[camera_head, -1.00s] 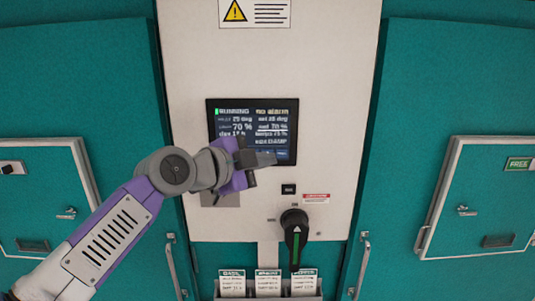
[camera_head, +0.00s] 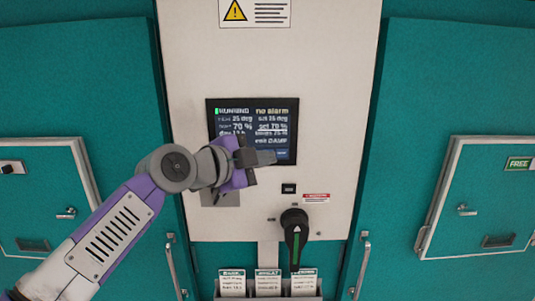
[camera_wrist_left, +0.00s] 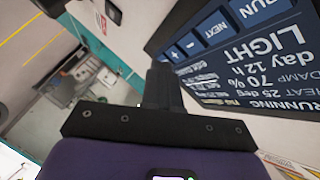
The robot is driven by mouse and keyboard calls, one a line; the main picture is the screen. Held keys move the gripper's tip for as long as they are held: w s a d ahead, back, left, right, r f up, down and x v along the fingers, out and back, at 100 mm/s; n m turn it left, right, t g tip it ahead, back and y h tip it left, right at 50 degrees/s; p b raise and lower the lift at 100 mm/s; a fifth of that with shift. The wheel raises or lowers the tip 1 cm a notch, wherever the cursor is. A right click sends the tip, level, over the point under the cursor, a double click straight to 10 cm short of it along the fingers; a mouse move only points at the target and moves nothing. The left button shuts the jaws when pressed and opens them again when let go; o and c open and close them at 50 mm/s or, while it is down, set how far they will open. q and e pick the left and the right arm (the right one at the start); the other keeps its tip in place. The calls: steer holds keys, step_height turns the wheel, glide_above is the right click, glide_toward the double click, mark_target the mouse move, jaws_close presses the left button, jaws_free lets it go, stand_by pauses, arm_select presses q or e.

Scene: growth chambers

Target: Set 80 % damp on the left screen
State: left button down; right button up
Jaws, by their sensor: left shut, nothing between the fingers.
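The dark screen (camera_head: 268,113) is set in the pale panel at the centre of the head view. It reads RUNNING and no alarm, with damp at 70 %. An underlined set value beside it looks like 70 %, but its last digit is blurred. A lower line looks like edit DAMP. My left gripper (camera_head: 268,157) is shut and empty in front of the screen's lower edge, hiding part of it. In the left wrist view the screen (camera_wrist_left: 250,65) is upside down, with plus, minus, NEXT and RUN buttons beside the shut fingers (camera_wrist_left: 160,82). I cannot tell whether they touch it.
Below the screen are a small black button (camera_head: 288,189) and a black rotary handle (camera_head: 295,235) with a green mark. A rack (camera_head: 268,298) of several labelled cards is at the bottom. Teal doors with hatches (camera_head: 490,200) flank the panel. A warning sign (camera_head: 254,13) is above.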

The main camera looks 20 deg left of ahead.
arm_select(q)
steer(key=shift+w+a, duration=0.15)
steer(key=shift+w, duration=0.35)
stand_by(0.6)
steer(key=shift+s, duration=0.1)
steer(key=shift+s+d+b, duration=0.2)
steer(key=shift+s+b, duration=0.15)
steer(key=shift+s, duration=0.25)
steer(key=shift+s+d+b, duration=0.25)
steer(key=shift+s, duration=0.55)
steer(key=shift+s+d+b, duration=0.2)
steer(key=shift+s+b, duration=0.05)
steer(key=shift+s, duration=0.55)
steer(key=shift+s+d+b, duration=0.25)
steer(key=shift+s, duration=0.55)
